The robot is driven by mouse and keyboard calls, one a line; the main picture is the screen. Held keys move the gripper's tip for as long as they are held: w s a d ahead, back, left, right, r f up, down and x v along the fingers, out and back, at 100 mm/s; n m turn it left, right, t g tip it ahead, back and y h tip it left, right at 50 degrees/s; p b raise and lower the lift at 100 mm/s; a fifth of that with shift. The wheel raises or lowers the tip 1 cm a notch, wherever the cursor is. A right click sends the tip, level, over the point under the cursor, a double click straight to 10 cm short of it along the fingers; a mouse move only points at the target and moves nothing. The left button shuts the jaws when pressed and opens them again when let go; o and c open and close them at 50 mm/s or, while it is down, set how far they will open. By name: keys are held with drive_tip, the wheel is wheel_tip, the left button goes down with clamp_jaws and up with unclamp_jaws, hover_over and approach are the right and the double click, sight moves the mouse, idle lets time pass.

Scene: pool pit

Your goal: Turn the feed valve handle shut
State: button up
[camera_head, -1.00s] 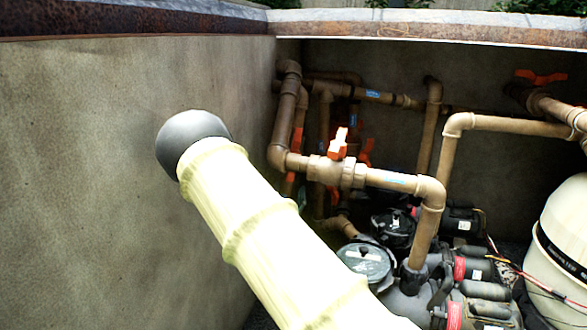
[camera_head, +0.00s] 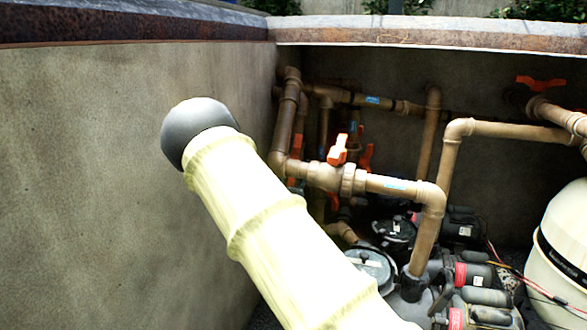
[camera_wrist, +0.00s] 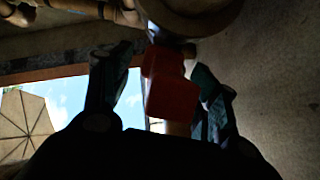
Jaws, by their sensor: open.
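A red valve handle (camera_wrist: 172,88) shows in the wrist view, between the two dark fingers of my gripper (camera_wrist: 165,60). The fingers are apart, one on each side of the handle. I cannot tell whether either finger touches it. In the head view, an orange-red handle (camera_head: 338,150) sticks up from a tan valve body (camera_head: 325,176) on the front pipe. More orange handles (camera_head: 367,157) show behind it. The head view does not show my gripper, and I cannot tell from it which handle is between the fingers.
A concrete wall (camera_head: 120,220) stands at the left, with a rusty rim (camera_head: 400,38) along the top of the pit. Tan pipes (camera_head: 512,128) cross the pit. Black pumps (camera_head: 400,235) and a cream tank (camera_head: 565,245) stand low at the right. Another orange handle (camera_head: 540,82) is at upper right.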

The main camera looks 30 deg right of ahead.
clamp_jaws()
drive_tip(key=shift+r+m+g+h+p, duration=0.3)
drive_tip(key=shift+m+g+h+p, duration=0.45)
drive_tip(key=shift+m+g+h, duration=0.35)
drive_tip(key=m+g+p, duration=0.1)
drive_tip(key=m+g+h, duration=0.1)
drive_tip(key=m+g, duration=0.1)
drive_tip(key=shift+w+a+r+m+g+p, duration=0.1)
drive_tip(key=shift+m+g+p, duration=0.2)
drive_tip(key=shift+p, duration=0.05)
drive_tip(key=shift+w+a+f+m+g+h+p, duration=0.15)
drive_tip(key=shift+m+g+h+p, duration=0.2)
drive_tip(key=shift+m+g, duration=0.6)
drive_tip(key=shift+s+f+m+g+h+p, duration=0.1)
drive_tip(key=shift+m+g+h+p, duration=0.2)
drive_tip(key=shift+m+g, duration=0.65)
unclamp_jaws()
drive_tip(key=shift+n, duration=0.3)
